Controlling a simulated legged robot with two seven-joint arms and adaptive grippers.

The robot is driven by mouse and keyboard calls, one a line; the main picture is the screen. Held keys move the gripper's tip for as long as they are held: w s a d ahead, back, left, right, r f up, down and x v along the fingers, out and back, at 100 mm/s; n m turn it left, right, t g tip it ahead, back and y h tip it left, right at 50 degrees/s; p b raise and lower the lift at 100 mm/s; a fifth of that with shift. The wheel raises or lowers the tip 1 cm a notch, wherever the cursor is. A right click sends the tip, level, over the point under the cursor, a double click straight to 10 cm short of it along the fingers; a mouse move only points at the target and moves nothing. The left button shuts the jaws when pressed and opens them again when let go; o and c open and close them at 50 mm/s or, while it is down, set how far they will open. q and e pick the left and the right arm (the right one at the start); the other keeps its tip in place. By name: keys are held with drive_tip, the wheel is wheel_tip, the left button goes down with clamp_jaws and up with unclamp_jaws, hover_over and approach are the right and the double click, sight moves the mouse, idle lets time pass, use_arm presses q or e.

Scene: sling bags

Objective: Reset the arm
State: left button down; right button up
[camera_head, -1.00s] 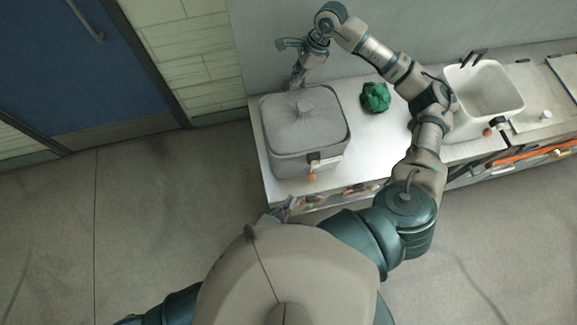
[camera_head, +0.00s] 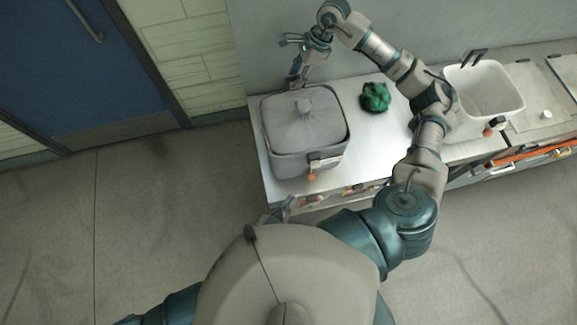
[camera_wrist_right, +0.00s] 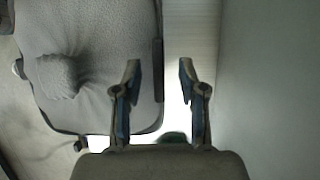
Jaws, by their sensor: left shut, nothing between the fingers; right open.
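My right gripper (camera_head: 297,75) is at the back edge of the counter, behind a grey sling bag (camera_head: 283,117). The bag's grey, lumpy top also shows there (camera_wrist_right: 95,50), to the left of the fingers. My left gripper (camera_head: 277,213) is low at the counter's front edge, partly hidden by my own body. It is shut and holds nothing.
The bag stands at the left end of a pale counter (camera_head: 372,140). A crumpled green thing (camera_head: 375,97) lies to its right. Further right is a white basin (camera_head: 488,90). A wall stands behind the counter, and a blue door (camera_head: 60,65) is at the left.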

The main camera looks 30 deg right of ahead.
drive_tip(key=w+v, duration=0.1)
drive_tip(key=v, duration=0.9)
drive_tip(key=shift+s+d+r, duration=0.25)
drive_tip(key=shift+s+r, duration=0.05)
drive_tip(key=shift+s, duration=0.15)
